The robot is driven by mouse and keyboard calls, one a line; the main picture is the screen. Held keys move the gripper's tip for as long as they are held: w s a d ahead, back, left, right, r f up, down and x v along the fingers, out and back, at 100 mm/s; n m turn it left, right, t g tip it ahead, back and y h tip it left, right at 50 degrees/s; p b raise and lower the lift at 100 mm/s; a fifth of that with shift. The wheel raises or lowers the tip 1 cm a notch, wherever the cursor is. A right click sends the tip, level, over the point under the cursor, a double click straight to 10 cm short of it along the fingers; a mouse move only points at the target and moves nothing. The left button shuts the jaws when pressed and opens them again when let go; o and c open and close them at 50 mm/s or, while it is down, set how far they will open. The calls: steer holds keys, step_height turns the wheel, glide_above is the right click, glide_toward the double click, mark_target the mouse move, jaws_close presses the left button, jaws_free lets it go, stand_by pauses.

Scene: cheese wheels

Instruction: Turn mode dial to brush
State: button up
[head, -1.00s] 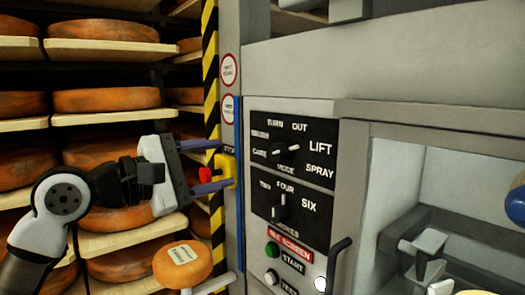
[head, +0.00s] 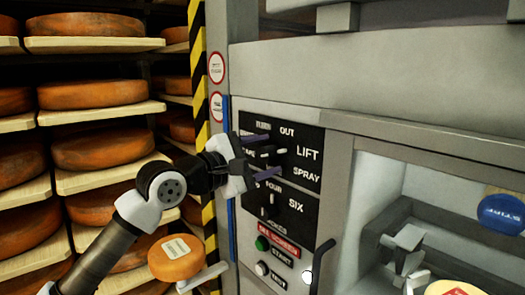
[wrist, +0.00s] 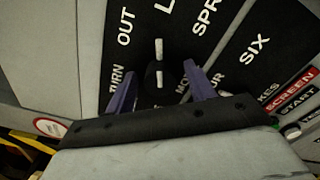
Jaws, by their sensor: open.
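The mode dial (head: 268,152) is a small black knob with a white pointer on the upper black panel (head: 312,137). Its pointer faces right, towards the LIFT label (head: 307,152). The wrist view also shows the dial (wrist: 157,75), with its pointer facing up. My gripper (head: 274,155) is open at the dial, one purple finger above it and one below. In the wrist view my gripper (wrist: 161,70) has a finger on each side of the knob, with gaps visible. The brush label is mostly hidden behind my gripper in the head view.
A second dial (head: 268,204) sits just below, with FOUR and SIX labels. Under it are a green START button (head: 262,243) and a white button (head: 262,268). A dark handle (head: 322,265) stands to the right. Shelves of cheese wheels (head: 95,93) fill the left.

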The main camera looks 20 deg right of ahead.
steer(key=c, duration=1)
steer(key=shift+o, duration=0.2)
